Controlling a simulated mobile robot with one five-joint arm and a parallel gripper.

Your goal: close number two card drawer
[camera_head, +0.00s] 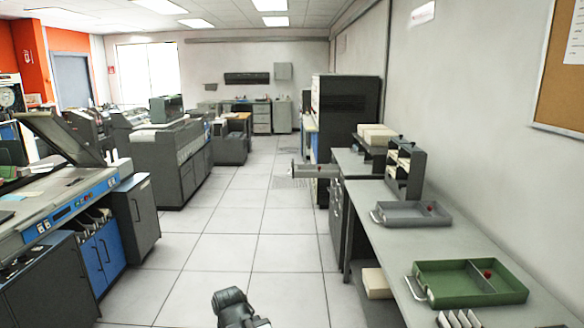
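A grey card drawer (316,170) sticks out to the left, past the far end of the right-hand counter, near a tall black cabinet (345,97). It stands open over the aisle. A number on it is too small to read, so I cannot tell whether it is number two. The dark end of my arm, with my gripper (235,303), shows at the bottom middle, far from this drawer. Its fingers cannot be made out, and nothing is visibly held.
A green tray (430,268) and a grey tray (388,214), both with handles, lie on the right counter (377,185). Grey machines (160,165) and a blue-fronted console (98,254) line the left. The tiled aisle (224,217) between is clear.

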